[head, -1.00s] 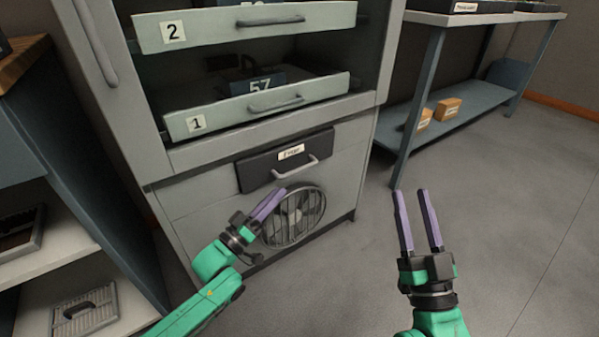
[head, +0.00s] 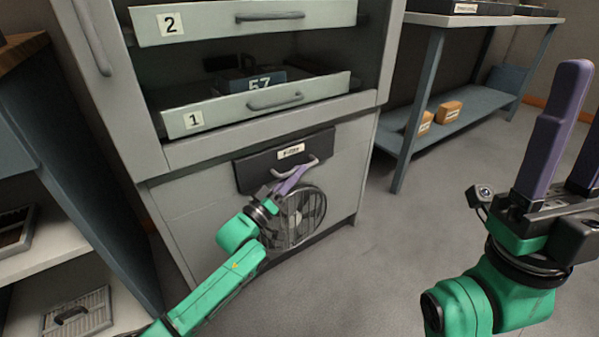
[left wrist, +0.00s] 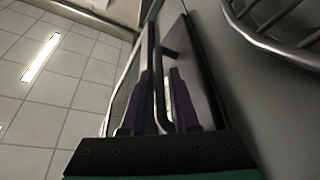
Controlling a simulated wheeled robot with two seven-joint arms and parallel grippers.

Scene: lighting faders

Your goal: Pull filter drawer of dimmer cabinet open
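The filter drawer (head: 256,170) is a dark panel with a white label low on the grey dimmer cabinet (head: 196,197). It looks flush with the cabinet front. Its pale bar handle (head: 297,168) is partly covered by my left gripper (head: 300,172), whose purple fingertips are at the handle. In the left wrist view, the left gripper (left wrist: 160,85) has its fingers apart, with the pale handle bar between them and the dark drawer front (left wrist: 198,65) just beyond. I cannot tell whether either finger touches the bar. My right gripper (head: 578,115) is raised at the right, fingers apart and empty.
A round fan grille (head: 300,222) sits just below the drawer. Drawers 1 (head: 225,117) and 2 (head: 215,22) are above it. A blue-grey table (head: 425,85) with small boxes stands right, an open shelf (head: 30,255) left. The middle floor is clear.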

